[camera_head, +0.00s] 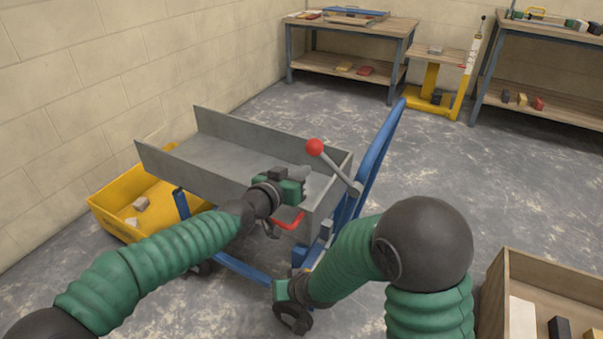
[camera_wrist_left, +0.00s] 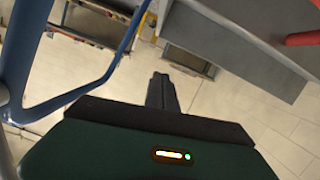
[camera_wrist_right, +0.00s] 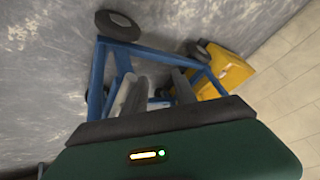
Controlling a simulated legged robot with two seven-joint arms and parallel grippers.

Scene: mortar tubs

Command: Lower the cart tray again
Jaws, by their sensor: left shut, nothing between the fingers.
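The cart has a grey tray (camera_head: 225,160) on a blue wheeled frame (camera_head: 245,270). I cannot tell whether the tray is tilted. A lever with a red knob (camera_head: 315,147) rises at the tray's right end. A red handle (camera_head: 287,217) sits below the tray's near edge. My left gripper (camera_head: 303,175) is shut and empty over the tray's near right part, left of the lever; its fingertips (camera_wrist_left: 161,80) show together in the left wrist view. My right gripper (camera_wrist_right: 158,82) has its fingers apart near the lower frame; in the head view my arm mostly hides it.
A yellow tub (camera_head: 115,213) with rubble stands beneath the tray's left end, by the wall. A wooden crate (camera_head: 490,290) is at the lower right. Workbenches (camera_head: 350,75) and a yellow lift stand (camera_head: 430,90) are at the back.

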